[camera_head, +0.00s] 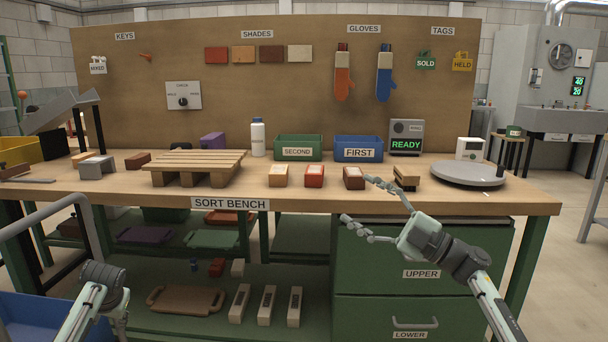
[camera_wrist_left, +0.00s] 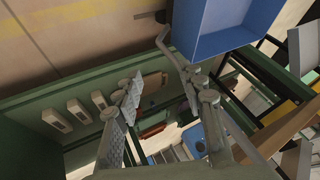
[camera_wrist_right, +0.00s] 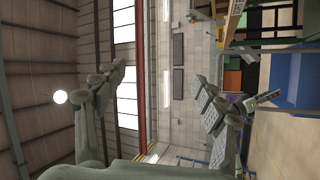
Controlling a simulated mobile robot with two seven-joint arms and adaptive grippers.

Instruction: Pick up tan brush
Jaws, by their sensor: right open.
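The tan brush (camera_head: 406,177) lies on the bench top, with a tan wooden body and a dark underside. It sits near the front edge, left of the round grey turntable. My right gripper (camera_head: 356,199) is open and empty in front of the bench edge, its fingers pointing left, left of the brush and apart from it. Its spread fingers also show in the right wrist view (camera_wrist_right: 160,72), where no brush is seen. My left arm is low at the bottom left of the head view. The left wrist view shows its gripper (camera_wrist_left: 163,75) with spread fingers and nothing between them.
The turntable (camera_head: 468,174) is close on the right. Green (camera_head: 298,141) and blue (camera_head: 358,142) bins stand behind. Green drawers (camera_head: 422,255) are under the bench.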

